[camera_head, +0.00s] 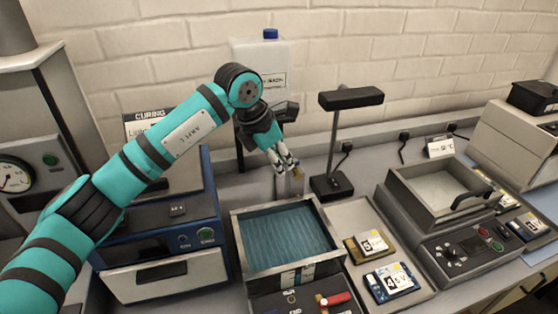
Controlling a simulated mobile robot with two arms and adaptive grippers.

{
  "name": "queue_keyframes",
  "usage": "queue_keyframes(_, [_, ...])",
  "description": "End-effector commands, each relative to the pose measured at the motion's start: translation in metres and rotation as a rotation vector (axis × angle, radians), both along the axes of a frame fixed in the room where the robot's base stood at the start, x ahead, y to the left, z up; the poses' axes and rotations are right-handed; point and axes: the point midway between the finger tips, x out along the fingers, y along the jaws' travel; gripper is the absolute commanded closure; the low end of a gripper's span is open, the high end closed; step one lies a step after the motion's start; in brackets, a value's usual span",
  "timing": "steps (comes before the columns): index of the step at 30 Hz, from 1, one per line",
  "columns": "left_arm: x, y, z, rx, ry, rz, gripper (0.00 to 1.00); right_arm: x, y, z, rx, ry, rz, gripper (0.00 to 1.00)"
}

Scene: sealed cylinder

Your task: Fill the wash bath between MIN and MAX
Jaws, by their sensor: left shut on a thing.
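The wash bath (240,258) is a grey open tank in the middle of the bench, with teal liquid covering its inside. A small black-and-white label sits on its front wall; I cannot read MIN or MAX marks or judge the exact level. A white container (256,53) with a blue cap stands behind it against the wall. My left gripper (285,167) is just behind the bath's back edge, in front of the container. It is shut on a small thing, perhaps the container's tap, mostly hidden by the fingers. My right gripper is out of view.
A red-handled valve (335,299) sits at the bath's front. Right of the bath, a tray (346,215) holds labelled packs. A black lamp-like stand (331,186) rises behind it. A grey lidded machine (437,185) stands right, a blue machine (168,240) left under my arm.

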Motion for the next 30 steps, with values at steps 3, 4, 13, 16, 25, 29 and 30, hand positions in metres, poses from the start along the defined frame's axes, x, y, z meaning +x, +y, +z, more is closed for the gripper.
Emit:
queue_keyframes(3, [0.000, 0.000, 0.000, -0.001, -0.001, 0.001, 1.00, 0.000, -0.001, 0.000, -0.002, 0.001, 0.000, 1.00])
queue_keyframes(4, [0.000, 0.000, 0.000, 0.000, -0.001, 0.000, 1.00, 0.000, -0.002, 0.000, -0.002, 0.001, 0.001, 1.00])
queue_keyframes(13, [0.009, 0.005, -0.001, 0.001, -0.001, -0.192, 1.00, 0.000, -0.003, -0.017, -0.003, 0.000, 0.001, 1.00])
queue_keyframes(16, [0.012, 0.005, 0.000, 0.000, -0.002, -0.253, 1.00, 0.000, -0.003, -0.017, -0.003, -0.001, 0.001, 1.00])
queue_keyframes(25, [0.012, 0.005, 0.001, -0.001, -0.003, -0.285, 1.00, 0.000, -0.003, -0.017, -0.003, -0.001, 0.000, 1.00])
queue_keyframes(29, [0.012, 0.005, 0.001, -0.001, -0.004, -0.284, 0.77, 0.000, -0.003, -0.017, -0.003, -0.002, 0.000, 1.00])
queue_keyframes(30, [0.012, 0.005, 0.001, 0.000, -0.003, -0.284, 0.72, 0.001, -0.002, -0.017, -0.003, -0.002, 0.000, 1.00])
